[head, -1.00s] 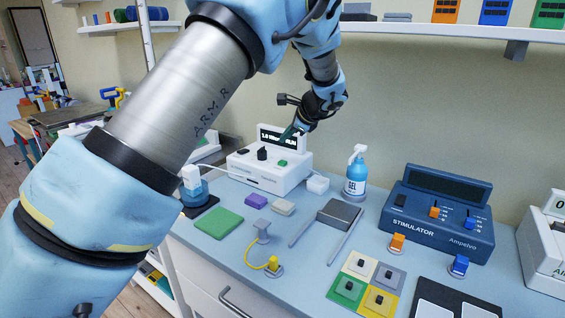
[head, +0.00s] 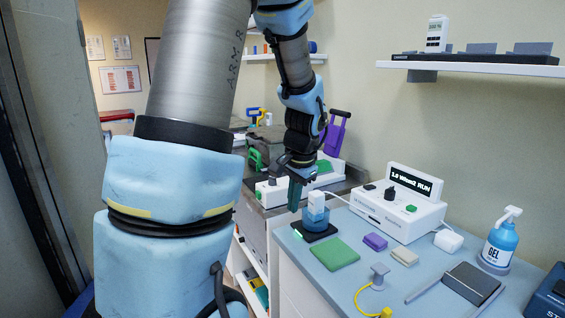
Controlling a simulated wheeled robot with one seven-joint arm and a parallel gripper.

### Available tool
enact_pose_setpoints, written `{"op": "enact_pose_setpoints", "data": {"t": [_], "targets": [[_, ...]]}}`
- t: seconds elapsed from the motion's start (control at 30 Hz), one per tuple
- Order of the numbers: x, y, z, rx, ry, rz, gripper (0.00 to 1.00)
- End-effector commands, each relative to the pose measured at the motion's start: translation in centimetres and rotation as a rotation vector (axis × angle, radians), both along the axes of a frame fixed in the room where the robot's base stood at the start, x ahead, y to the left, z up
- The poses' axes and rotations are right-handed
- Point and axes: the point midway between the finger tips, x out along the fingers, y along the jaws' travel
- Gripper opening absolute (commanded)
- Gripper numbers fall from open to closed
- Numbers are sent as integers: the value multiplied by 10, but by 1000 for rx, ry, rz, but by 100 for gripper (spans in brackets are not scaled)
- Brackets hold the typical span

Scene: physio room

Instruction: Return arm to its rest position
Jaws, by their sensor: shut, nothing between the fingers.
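My gripper (head: 294,196) hangs from my arm with its fingers pointing down. The fingers are shut and hold nothing. It appears just left of and behind the blue cup-like holder (head: 316,222) with a white piece (head: 316,203) in it, near the left end of the blue-grey counter. I cannot tell whether the gripper touches the holder. My arm covers much of the left and middle of the view.
A white device (head: 395,215) with a lit display stands at the back of the counter. A green pad (head: 335,254), a purple block (head: 375,241) and a blue gel bottle (head: 499,242) also stand there. A purple clamp-like thing (head: 336,133) is behind my gripper.

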Motion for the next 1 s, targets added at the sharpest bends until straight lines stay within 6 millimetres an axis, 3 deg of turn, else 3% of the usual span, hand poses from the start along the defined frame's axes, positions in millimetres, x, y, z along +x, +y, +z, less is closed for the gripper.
{"op": "enact_pose_setpoints", "data": {"t": [0.03,0.13,0.23,0.37,1.0], "targets": [[-19,26,1,-45,10,124,0],[-56,58,-2,-122,26,342,0],[-86,79,-4,-175,33,512,0],[-109,92,-7,-211,36,639,0],[-115,95,-8,-221,38,676,0]]}}
